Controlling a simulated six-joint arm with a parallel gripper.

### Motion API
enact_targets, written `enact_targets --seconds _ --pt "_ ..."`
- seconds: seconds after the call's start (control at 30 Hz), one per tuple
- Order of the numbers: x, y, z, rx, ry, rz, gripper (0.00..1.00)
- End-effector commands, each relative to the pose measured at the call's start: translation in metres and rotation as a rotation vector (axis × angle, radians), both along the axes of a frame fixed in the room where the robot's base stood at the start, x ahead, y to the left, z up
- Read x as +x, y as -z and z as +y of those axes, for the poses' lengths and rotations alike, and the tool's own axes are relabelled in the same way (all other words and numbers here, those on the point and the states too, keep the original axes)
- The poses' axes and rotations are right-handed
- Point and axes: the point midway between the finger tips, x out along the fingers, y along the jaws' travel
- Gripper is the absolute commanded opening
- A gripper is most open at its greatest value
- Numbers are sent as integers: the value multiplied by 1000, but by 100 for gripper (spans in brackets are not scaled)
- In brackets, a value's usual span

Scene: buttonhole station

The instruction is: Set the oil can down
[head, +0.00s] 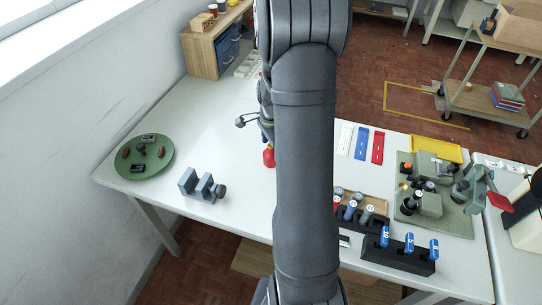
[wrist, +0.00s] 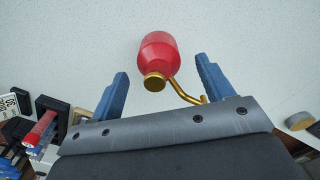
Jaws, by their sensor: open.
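The oil can (wrist: 158,55) is red with a brass cap and a thin bent brass spout. In the wrist view it lies between and just beyond the two blue fingers of my gripper (wrist: 160,90), with a visible gap to each finger. My gripper is open. In the head view the red oil can (head: 269,157) shows on the white table, just left of my arm. My arm hides much of the gripper and the table around it there.
A green round tray (head: 128,165) with small parts is at the left. A grey notched block (head: 201,186) stands near the front edge. Right of my arm are white, blue and red strips (head: 361,143), a black rack (head: 398,255) and a green mat (head: 455,215) with a machine.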

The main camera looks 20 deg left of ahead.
Motion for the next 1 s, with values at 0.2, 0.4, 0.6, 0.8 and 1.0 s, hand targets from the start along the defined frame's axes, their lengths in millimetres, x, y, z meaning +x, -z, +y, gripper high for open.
enact_targets --seconds 0.2,0.4,0.6,0.8,1.0 --pt "-2 32 0 -1 0 2 74" --pt "-2 38 0 0 0 0 74" --pt "-2 38 0 0 0 0 58" --pt "-1 38 0 0 0 0 19" --pt "-1 37 1 1 0 -1 11"
